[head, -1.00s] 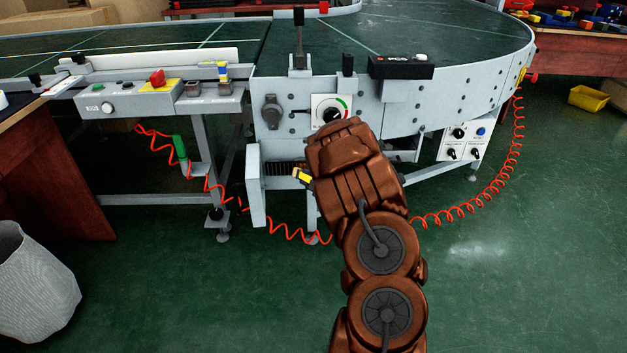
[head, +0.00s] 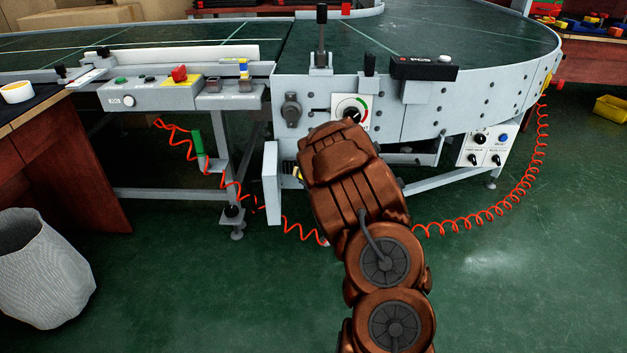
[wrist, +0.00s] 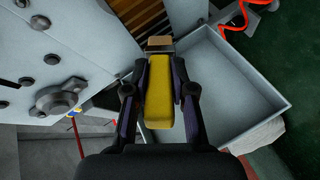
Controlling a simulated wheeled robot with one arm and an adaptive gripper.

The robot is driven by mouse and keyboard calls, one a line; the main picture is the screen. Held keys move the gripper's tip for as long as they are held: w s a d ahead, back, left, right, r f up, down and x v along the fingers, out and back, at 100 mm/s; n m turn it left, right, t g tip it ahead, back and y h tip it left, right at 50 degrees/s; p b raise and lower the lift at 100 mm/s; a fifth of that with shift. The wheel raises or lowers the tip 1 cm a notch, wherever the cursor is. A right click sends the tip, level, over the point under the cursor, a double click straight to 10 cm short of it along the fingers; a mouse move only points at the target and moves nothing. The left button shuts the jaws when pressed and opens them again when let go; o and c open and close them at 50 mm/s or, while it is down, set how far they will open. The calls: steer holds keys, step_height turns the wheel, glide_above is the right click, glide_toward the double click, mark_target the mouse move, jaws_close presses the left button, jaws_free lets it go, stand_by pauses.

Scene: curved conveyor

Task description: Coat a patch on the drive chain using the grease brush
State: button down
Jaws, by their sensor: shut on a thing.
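My gripper (wrist: 160,85) is shut on the yellow handle of the grease brush (wrist: 158,105) in the wrist view. The brush's tan tip (wrist: 159,43) points away from me, beside the opening in the conveyor's side. Brown ribbed links, seemingly the drive chain (wrist: 122,36), show inside that opening. The tip overlaps the chain's edge in the picture; I cannot tell whether they touch. In the head view, a bit of yellow (head: 297,173) shows left of my arm, which hides the gripper and most of the opening.
An open grey door (wrist: 235,85) with a raised rim stands right of the brush; it also shows in the head view (head: 271,184). A coiled red hose (head: 480,215) hangs below the conveyor. A wastebasket (head: 42,268) stands at the left.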

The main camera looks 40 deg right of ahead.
steer(key=w+a+b, duration=0.1)
steer(key=w+a, duration=0.1)
steer(key=shift+w+a, duration=0.25)
steer(key=shift+a, duration=0.1)
steer(key=shift+s+a, duration=0.1)
stand_by(0.4)
steer(key=s+a, duration=0.2)
steer(key=s+a+b, duration=0.1)
steer(key=s, duration=0.1)
steer(key=shift+s+a, duration=0.2)
steer(key=shift+a, duration=0.15)
steer(key=shift+f+b, duration=0.1)
steer(key=shift+b, duration=0.3)
steer(key=s+a+b, duration=0.2)
steer(key=b, duration=0.1)
steer(key=shift+s, duration=0.1)
stand_by(0.3)
